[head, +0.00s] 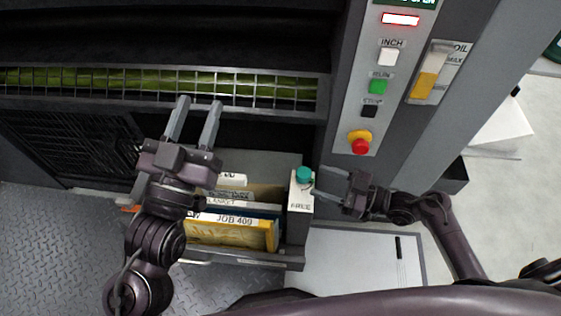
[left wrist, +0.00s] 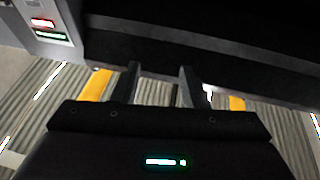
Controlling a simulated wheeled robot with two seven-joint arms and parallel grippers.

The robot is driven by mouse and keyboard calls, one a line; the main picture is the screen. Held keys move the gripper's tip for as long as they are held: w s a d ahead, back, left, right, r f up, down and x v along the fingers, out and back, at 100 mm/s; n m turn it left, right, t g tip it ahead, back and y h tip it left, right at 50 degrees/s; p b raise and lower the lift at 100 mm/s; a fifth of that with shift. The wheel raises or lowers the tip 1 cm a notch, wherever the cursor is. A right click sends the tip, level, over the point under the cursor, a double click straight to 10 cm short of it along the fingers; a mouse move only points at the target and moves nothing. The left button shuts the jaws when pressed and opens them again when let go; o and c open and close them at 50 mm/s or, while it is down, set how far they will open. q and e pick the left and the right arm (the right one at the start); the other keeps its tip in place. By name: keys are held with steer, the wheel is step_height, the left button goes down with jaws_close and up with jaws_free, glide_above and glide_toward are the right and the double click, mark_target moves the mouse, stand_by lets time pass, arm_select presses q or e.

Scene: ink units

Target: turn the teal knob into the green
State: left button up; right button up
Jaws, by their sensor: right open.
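The teal knob (head: 303,174) sits on top of a narrow white housing (head: 300,201) marked FREE, at the right end of the bin of folders. My right gripper (head: 317,183) reaches in from the right. Its fingertips are spread just to the right of the knob; I cannot tell whether they touch it. No green band or pointer by the knob can be made out. My left gripper (head: 200,101) is up by the mesh guard, fingers apart and empty; its spread fingers also show in the left wrist view (left wrist: 160,70).
A control panel (head: 370,130) holds a green RUN button (head: 378,87), white INCH button (head: 388,57) and red stop button (head: 360,146). The folder bin (head: 290,258) is below my left gripper. A mesh guard (head: 285,93) crosses the machine. A whiteboard-like sheet (head: 350,262) lies at lower right.

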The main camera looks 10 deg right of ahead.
mark_target(299, 174)
steer(key=x, duration=0.2)
steer(key=b+x, duration=0.1)
steer(key=x, duration=0.4)
steer(key=shift+w+f, duration=0.15)
steer(key=shift+f, duration=0.1)
arm_select(q)
steer(key=s+a+r+t+h, duration=0.2)
steer(key=s+r+t, duration=0.1)
steer(key=r, duration=0.5)
steer(key=shift+a+t, duration=0.35)
steer(key=shift+t, duration=0.45)
arm_select(e)
steer(key=shift+w+a, duration=0.25)
steer(key=shift+a, duration=0.1)
arm_select(q)
steer(key=shift+s, duration=0.1)
